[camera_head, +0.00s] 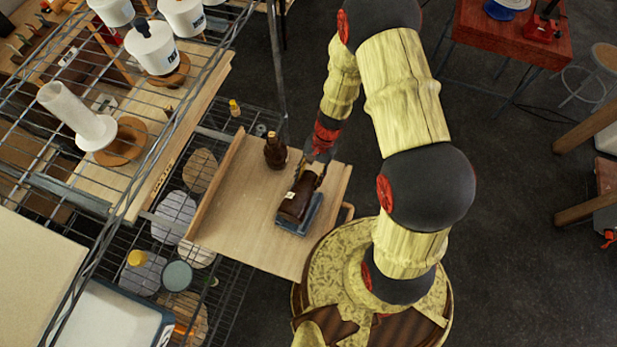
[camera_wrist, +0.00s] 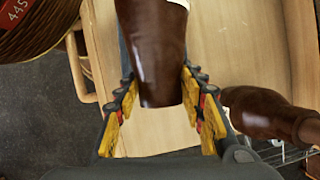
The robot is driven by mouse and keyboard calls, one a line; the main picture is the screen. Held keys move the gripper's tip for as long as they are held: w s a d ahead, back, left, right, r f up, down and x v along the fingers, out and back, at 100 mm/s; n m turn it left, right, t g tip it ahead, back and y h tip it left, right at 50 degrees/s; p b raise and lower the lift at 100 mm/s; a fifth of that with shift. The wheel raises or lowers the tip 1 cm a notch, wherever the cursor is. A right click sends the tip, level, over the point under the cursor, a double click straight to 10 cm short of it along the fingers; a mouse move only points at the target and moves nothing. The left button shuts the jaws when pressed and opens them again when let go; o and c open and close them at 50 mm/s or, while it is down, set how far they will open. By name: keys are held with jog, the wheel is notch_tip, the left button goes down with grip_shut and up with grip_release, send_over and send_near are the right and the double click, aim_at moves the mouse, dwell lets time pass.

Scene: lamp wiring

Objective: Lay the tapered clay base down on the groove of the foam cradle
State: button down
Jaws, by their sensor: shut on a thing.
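The tapered clay base (camera_head: 295,205) is glossy dark brown with a small pale label. It lies tilted or on its side over the blue-grey foam cradle (camera_head: 313,217), lengthwise along it. My gripper (camera_head: 316,170) reaches in from above at the base's far end. In the wrist view my gripper (camera_wrist: 161,85) has its yellow-padded fingers on either side of the base (camera_wrist: 158,50), shut on it. The base hides most of the cradle and its groove. I cannot tell whether the base touches the groove.
A second brown bottle-shaped piece (camera_head: 275,155) stands upright close behind, left of my gripper; it also shows in the wrist view (camera_wrist: 262,112). Both are on a light wooden board (camera_head: 232,222) with a raised left edge. A wire rack (camera_head: 165,110) stands to the left. The board's front left is clear.

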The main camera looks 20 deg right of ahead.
aim_at(307, 178)
jog(key=shift+f+b, duration=1.75)
jog(key=shift+f, duration=0.4)
jog(key=shift+f+b, duration=0.35)
jog(key=shift+f, duration=0.1)
dwell(0.5)
jog(key=c, duration=1)
grip_release()
jog(key=shift+r+p, duration=3.35)
jog(key=shift+r, duration=1.7)
